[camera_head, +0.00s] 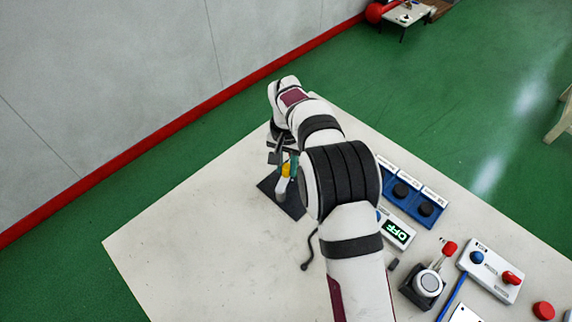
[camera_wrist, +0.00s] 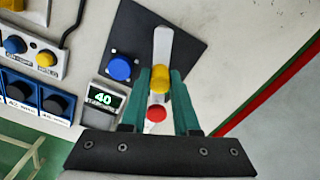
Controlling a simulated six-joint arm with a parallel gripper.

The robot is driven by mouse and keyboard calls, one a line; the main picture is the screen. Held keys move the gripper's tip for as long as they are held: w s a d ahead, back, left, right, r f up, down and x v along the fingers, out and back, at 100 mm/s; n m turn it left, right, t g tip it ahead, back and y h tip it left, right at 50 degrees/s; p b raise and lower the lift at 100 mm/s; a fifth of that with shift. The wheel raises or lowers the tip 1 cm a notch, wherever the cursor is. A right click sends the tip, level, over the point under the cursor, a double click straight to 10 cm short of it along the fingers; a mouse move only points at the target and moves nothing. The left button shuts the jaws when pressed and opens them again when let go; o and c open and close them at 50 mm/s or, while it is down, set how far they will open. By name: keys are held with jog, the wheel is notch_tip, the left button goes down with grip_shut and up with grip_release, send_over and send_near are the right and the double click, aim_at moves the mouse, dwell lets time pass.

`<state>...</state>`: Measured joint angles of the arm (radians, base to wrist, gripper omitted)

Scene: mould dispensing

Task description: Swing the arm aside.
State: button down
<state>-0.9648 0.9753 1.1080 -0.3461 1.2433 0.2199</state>
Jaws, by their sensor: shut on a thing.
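My gripper (camera_wrist: 161,73) has two teal fingers on either side of a white post with a yellow part and a red end (camera_wrist: 163,45), and is shut on it. In the head view the yellow part (camera_head: 286,170) shows between my fingers, with the white part below it. The post is above a dark square plate (camera_wrist: 185,30), which also shows in the head view (camera_head: 268,187). I cannot tell whether the post touches the plate. My arm crosses the middle of the head view and hides part of the table behind it.
Right of my arm are blue holders (camera_head: 416,207) with dark round pieces, a display reading OFF (camera_head: 397,233), a grey round-topped device (camera_head: 428,285) and a white control box (camera_head: 490,268). A wrist-view display (camera_wrist: 103,98) reads 40. The table's left part (camera_head: 190,250) is clear.

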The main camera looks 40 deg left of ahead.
jog(key=m, duration=0.1)
jog(key=d+m, duration=0.1)
jog(key=m, duration=0.1)
jog(key=d+m, duration=0.1)
jog(key=m, duration=0.1)
jog(key=shift+w, duration=0.15)
jog(key=m, duration=0.3)
jog(key=shift+d, duration=0.4)
jog(key=m, duration=0.2)
jog(key=d+m, duration=0.1)
jog(key=shift+s+m, duration=0.4)
jog(key=m, duration=0.2)
jog(key=s+d+m, duration=0.1)
jog(key=m, duration=0.2)
jog(key=shift+s+d, duration=0.2)
jog(key=m, duration=0.2)
jog(key=s+m, duration=0.1)
jog(key=m, duration=0.2)
jog(key=shift+s+d+m, duration=0.2)
jog(key=shift+s+m, duration=0.1)
jog(key=shift+s, duration=0.2)
jog(key=c, duration=0.7)
grip_release()
jog(key=shift+o, duration=0.2)
